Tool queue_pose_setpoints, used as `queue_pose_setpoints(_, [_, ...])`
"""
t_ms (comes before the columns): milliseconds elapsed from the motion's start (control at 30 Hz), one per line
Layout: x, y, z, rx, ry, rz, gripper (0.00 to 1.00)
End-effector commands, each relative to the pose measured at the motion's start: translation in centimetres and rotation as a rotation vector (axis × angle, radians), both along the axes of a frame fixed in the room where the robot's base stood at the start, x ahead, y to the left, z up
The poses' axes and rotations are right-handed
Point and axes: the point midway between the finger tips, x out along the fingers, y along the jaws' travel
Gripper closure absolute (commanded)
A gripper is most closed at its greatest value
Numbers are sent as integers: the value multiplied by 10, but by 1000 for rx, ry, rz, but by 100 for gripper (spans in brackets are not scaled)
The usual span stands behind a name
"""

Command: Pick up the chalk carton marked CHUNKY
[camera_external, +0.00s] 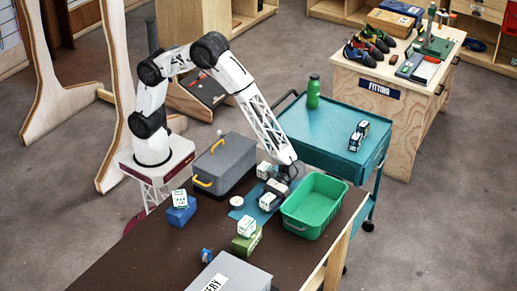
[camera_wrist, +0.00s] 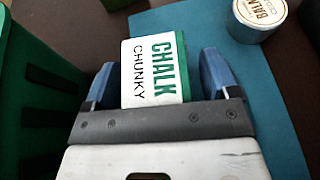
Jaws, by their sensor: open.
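In the wrist view, the white chalk carton with a green edge and the words CHALK and CHUNKY (camera_wrist: 146,74) lies between the two blue fingers of my gripper (camera_wrist: 157,62). The jaws are open, with a gap visible at the right finger; the left finger is close to the carton's side. The carton's lower end is hidden behind my gripper's bar. In the external view, my gripper (camera_external: 284,182) is low over the table beside white-and-green cartons (camera_external: 268,201). I cannot tell there which one is marked CHUNKY.
A green bin (camera_external: 308,228) stands close to the right of my gripper. A blue mat (camera_wrist: 205,22) holds a round balm tin (camera_wrist: 258,14). A grey toolbox (camera_external: 233,156) is at the left. More cartons stand on a blue box (camera_external: 181,214) and a green box (camera_external: 245,243).

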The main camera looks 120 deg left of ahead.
Motion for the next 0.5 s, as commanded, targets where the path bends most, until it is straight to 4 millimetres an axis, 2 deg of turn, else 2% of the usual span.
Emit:
queue_pose_setpoints(300, [0, 0, 0, 0, 0, 0, 19])
queue_pose_setpoints(500, [0, 0, 0, 0, 0, 0, 50])
